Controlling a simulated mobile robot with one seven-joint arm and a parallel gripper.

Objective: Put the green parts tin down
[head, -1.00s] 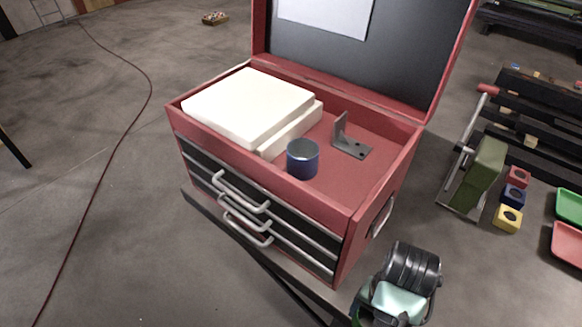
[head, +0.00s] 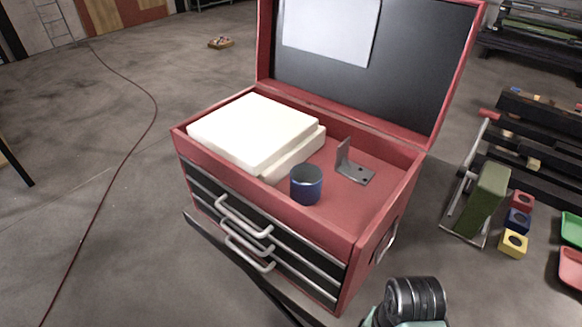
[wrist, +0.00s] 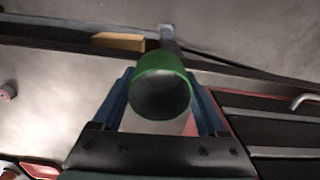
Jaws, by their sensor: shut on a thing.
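The green parts tin (wrist: 163,66) shows in the wrist view, its round dark opening facing the camera. My gripper (wrist: 160,76) is shut on it, with one blue finger on each side. A pale surface with a straight edge lies beyond the tin; I cannot tell the gap between them. Neither the tin nor my gripper's fingers show in the head view, where only part of my arm is seen at the bottom right.
An open red toolbox (head: 354,223) holds a blue cup (head: 306,186), white blocks (head: 248,128) and a grey bracket (head: 355,172). Its drawer fronts flank the tin at the right in the wrist view. Coloured blocks (head: 513,243) and trays (head: 571,228) lie at the right.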

